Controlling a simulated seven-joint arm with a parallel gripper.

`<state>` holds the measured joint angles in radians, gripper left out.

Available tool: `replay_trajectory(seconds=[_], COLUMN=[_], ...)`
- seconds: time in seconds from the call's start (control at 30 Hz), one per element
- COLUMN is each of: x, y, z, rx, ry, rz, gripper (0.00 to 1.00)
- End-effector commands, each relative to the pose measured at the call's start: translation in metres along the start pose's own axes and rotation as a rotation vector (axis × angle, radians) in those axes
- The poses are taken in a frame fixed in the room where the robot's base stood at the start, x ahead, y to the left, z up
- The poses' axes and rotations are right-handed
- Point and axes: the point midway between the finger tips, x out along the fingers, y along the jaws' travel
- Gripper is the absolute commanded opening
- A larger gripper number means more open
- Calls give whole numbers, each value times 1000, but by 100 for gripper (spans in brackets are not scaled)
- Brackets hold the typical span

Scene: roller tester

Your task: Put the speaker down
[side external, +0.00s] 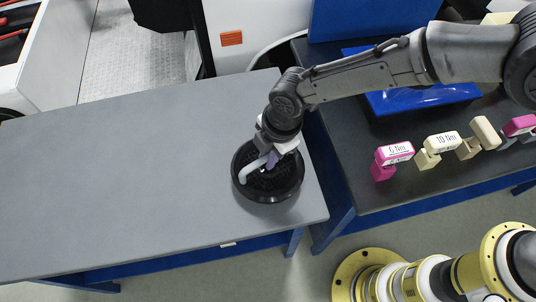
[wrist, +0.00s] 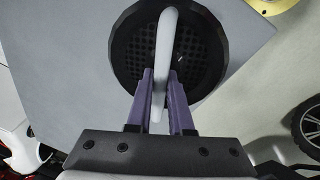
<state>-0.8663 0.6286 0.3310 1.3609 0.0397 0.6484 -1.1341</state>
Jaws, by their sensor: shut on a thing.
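The speaker (side external: 288,186) is a round black disc with a perforated grille and a pale curved handle across it. It is at the right end of the grey table in the side external view. In the wrist view the speaker (wrist: 128,62) fills the upper middle, with its white handle (wrist: 165,40) running down between my fingers. My gripper (side external: 268,160) is above the speaker, shut on the handle; its purple fingers (wrist: 160,85) show on both sides of it. I cannot tell whether the speaker's underside touches the tabletop.
The grey table (side external: 120,180) is bare to the left of the speaker. To the right, a dark bench (side external: 440,190) holds pink and cream labelled blocks (side external: 394,154) and a blue tray (side external: 420,98). A yellow and white robot arm (side external: 410,280) stands at the lower right.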

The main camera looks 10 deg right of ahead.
Motion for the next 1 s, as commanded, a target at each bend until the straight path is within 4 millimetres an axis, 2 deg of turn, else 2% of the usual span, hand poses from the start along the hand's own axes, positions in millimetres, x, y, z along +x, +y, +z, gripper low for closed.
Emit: replay_trajectory(seconds=[0.43,0.47,0.6,0.87,1.0], x=[8,8,8,8,1], y=[0,-1,-1,-1,0], z=[0,1,1,1,0], rx=[0,0,0,0,0], ry=[2,1,0,0,1], rz=[4,1,1,1,2], gripper=[0,25,49,49,49])
